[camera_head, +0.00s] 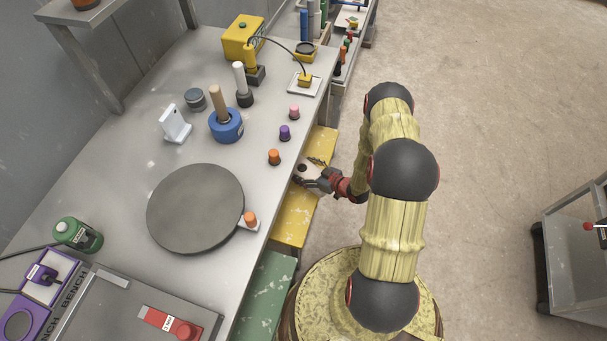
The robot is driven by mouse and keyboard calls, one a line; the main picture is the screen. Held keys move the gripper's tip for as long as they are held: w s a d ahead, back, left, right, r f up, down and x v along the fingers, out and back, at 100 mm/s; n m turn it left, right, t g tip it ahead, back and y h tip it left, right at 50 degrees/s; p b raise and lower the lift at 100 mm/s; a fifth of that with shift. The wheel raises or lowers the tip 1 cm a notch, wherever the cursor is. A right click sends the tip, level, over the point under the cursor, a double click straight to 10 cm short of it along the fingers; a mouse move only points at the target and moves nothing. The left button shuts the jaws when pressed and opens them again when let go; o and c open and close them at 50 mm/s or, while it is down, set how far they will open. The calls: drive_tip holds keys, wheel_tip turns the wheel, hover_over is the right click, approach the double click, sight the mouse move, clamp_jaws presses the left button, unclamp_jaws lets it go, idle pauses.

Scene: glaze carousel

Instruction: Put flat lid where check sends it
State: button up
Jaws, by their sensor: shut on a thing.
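My gripper (312,181) is at the right edge of the grey bench (215,55), low over a yellow surface (295,217). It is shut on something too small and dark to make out. A pale patch with a dark round spot (302,168) shows beside the fingers. I cannot pick out the flat lid for certain. A large grey round turntable (195,208) lies on the bench to the left of the gripper. A small orange-topped piece (250,219) sits on a white tab at its right edge.
Orange (274,157), purple (285,132) and pink (294,111) knobs stand along the bench edge. Behind are a blue round holder (226,126), a white stand (174,124) and a yellow box (243,37). A green canister (78,234) stands left. The floor at right is open, with a cart (575,240).

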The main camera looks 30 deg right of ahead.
sight(303, 173)
drive_tip(key=shift+w+f+b, duration=0.15)
drive_tip(key=shift+f+b, duration=0.8)
drive_tip(key=shift+f, duration=0.6)
drive_tip(key=shift+f, duration=0.15)
drive_tip(key=o, duration=1.8)
drive_tip(key=shift+o, duration=0.7)
drive_tip(key=shift+s+d+r, duration=0.1)
drive_tip(key=shift+s+r, duration=0.1)
drive_tip(key=p+v, duration=0.3)
drive_tip(key=v, duration=0.7)
drive_tip(key=shift+s+d+r+p, duration=0.1)
drive_tip(key=shift+d+r+p, duration=0.05)
drive_tip(key=shift+p, duration=0.25)
drive_tip(key=shift+s+d+r, duration=0.15)
drive_tip(key=shift+s, duration=0.5)
